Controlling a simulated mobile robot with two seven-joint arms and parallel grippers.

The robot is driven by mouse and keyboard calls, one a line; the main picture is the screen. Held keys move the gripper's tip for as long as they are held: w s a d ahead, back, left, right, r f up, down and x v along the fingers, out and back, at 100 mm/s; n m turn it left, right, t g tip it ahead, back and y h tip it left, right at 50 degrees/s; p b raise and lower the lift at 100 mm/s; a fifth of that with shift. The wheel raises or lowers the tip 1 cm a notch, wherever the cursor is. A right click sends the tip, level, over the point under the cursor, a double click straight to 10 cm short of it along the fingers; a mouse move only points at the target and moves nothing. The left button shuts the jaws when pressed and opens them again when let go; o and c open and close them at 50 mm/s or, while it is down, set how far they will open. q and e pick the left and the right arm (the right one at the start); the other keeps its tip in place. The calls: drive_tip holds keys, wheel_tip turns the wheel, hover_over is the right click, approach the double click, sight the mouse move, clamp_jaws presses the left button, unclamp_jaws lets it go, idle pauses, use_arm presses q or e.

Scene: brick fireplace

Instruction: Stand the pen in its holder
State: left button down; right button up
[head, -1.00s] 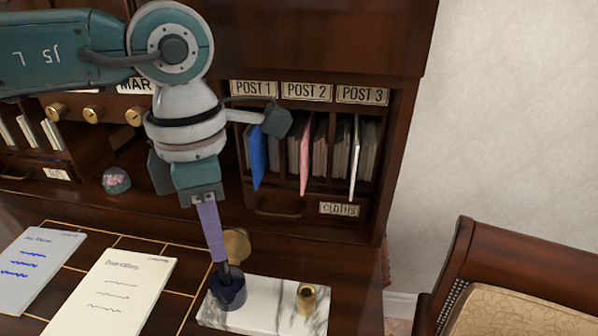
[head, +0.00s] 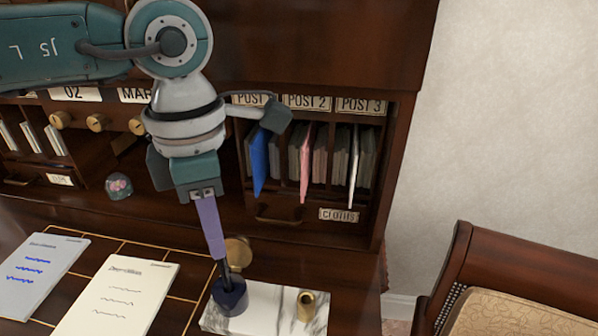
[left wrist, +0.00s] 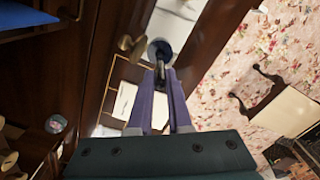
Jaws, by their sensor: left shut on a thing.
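My left gripper (head: 219,257), with purple fingers, points down and is shut on a thin dark pen (head: 225,273). The pen's lower end reaches into the mouth of a dark blue round pot (head: 231,299) at the left end of a white marble base (head: 263,308). A small brass cylinder with a hole in its top, the holder (head: 306,306), stands on the base to the right. In the left wrist view the pen (left wrist: 160,70) runs from the fingertips to the blue pot (left wrist: 160,49). The pen's tip is hidden. My right gripper is not in view.
Two letters, one bluish (head: 38,268) and one cream (head: 118,298), lie on the desk at left. A round brass piece (head: 239,250) is close behind the gripper. Post slots with envelopes (head: 305,165) stand behind. A chair (head: 520,285) is at right.

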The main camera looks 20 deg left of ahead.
use_arm(q)
drive_tip(key=shift+r, duration=0.1)
drive_tip(key=shift+r+p, duration=1)
drive_tip(key=shift+r, duration=0.25)
